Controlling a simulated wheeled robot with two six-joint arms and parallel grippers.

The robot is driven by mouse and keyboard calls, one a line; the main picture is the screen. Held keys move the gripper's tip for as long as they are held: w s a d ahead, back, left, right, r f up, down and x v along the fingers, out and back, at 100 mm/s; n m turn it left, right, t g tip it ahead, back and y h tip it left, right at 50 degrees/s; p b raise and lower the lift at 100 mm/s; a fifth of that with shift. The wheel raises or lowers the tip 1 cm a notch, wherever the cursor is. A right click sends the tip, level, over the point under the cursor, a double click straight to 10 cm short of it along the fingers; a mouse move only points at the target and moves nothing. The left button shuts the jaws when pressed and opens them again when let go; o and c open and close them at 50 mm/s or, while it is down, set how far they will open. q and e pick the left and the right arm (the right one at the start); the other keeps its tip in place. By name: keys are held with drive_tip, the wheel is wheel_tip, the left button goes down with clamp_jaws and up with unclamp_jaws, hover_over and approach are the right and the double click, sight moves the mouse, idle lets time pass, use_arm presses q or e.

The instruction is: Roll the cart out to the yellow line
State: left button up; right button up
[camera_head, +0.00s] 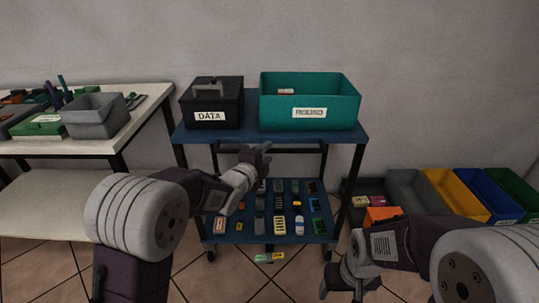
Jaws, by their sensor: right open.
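The cart (282,135) is blue with dark legs and small wheels, and stands against the grey wall. Its top holds a black box labelled DATA (217,118) and a teal bin (309,113). Its lower shelf (270,239) holds several small parts in rows. My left gripper (257,158) is just below the front edge of the cart top, in front of the cart; its fingers are too small to tell whether they touch or grip. My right gripper (350,290) is open and low, in front of the cart's right side. No yellow line shows in view.
A white table (67,148) with a grey bin (96,116) stands at left. Grey, yellow, blue and green bins (455,192) sit on the floor at right. A small green and yellow item (269,257) lies before the cart. The tiled floor is otherwise clear there.

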use_arm(q)
drive_tip(key=shift+x, duration=1.4)
clamp_jaws()
idle(0.4)
